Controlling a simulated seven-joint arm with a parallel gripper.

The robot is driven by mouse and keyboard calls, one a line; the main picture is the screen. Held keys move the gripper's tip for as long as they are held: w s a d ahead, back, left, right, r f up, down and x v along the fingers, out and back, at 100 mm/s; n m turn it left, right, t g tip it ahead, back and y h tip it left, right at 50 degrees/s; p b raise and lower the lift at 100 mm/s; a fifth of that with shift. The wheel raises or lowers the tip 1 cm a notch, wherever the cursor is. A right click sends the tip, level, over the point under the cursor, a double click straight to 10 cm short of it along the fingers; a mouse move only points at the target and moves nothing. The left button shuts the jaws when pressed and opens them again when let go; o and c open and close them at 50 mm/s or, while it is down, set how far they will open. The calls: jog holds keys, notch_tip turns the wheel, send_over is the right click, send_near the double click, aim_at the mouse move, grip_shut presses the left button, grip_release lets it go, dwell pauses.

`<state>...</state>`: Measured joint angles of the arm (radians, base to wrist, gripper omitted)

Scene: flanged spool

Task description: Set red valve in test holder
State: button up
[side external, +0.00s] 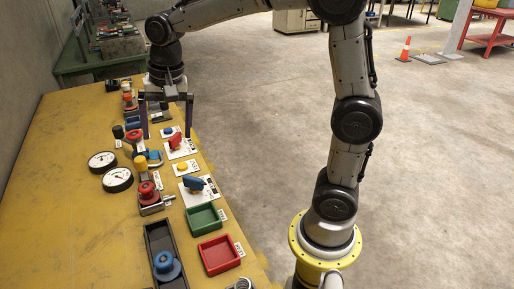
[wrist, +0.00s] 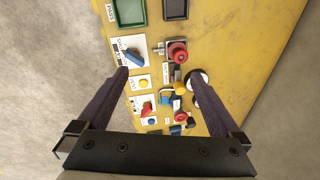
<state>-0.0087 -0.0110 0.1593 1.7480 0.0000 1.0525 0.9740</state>
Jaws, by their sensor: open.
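Two red-handwheel pieces stand on the yellow bench. The nearer one (side external: 147,188) sits on a grey metal block or clamp and shows in the wrist view (wrist: 178,52). The farther one (side external: 135,136) stands near the gauges and also shows in the wrist view (wrist: 181,118). I cannot tell for sure which is the task's red valve, or which fixture is the test holder. My gripper (side external: 167,131) is open and empty over the far part of the bench. In the wrist view its fingers (wrist: 158,76) are wide apart, with nothing between them touching.
A blue-handled piece (side external: 166,264) lies in a dark tray (side external: 158,234). Green (side external: 204,219) and red (side external: 220,255) trays are at the near right. Switch panels (side external: 197,186) line the right edge. Two gauges (side external: 118,179) are at left. The left bench area is clear.

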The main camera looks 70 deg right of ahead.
jog(key=s+f+n+t, duration=0.1)
jog(key=s+n+t, duration=0.2)
jog(key=s+n, duration=0.8)
jog(key=s, duration=1)
jog(key=shift+s+d, duration=0.15)
jog(key=shift+s, duration=0.15)
